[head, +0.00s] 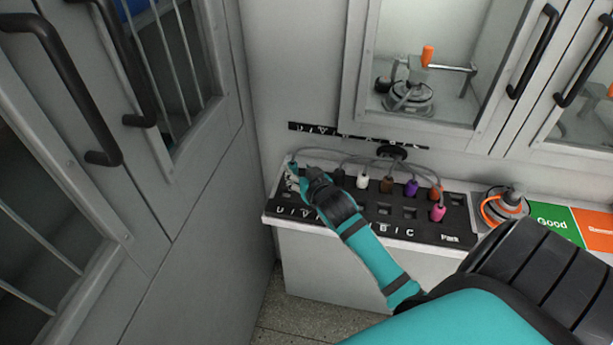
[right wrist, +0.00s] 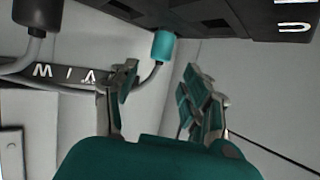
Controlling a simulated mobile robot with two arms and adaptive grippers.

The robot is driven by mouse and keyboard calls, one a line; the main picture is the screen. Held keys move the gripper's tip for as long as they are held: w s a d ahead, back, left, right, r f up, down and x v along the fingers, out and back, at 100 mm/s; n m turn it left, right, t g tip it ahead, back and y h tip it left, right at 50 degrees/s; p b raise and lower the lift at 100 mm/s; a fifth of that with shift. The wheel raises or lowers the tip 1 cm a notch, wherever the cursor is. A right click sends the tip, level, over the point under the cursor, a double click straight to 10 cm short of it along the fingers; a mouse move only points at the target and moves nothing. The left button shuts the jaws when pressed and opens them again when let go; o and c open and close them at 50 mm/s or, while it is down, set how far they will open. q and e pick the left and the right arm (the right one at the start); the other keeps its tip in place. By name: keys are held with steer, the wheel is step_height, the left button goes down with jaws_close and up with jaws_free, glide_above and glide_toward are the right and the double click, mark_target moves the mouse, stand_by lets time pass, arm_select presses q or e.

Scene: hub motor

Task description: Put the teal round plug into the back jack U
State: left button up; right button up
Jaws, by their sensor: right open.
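The teal round plug (right wrist: 163,46) shows in the right wrist view, with its grey cable curving away from it. Its end meets the edge of the black jack board (right wrist: 230,20); I cannot tell how deep it sits. A white letter U (right wrist: 294,27) is on the board to its right in that view. My right gripper (right wrist: 158,88) is open, its two fingers to either side of the plug's line and apart from it. In the head view my right gripper (head: 298,178) is over the board's left end, by the U marking, and largely hides the plug and jack. My left gripper is not in view.
Black, white (head: 362,181), brown (head: 387,185), purple (head: 411,188), orange and pink (head: 438,213) plugs stand along the board, their cables looping behind. A motor (head: 505,205) and a green card (head: 553,223) are to the right. Grey cabinets stand close at left.

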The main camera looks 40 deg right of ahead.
steer(key=v, duration=0.5)
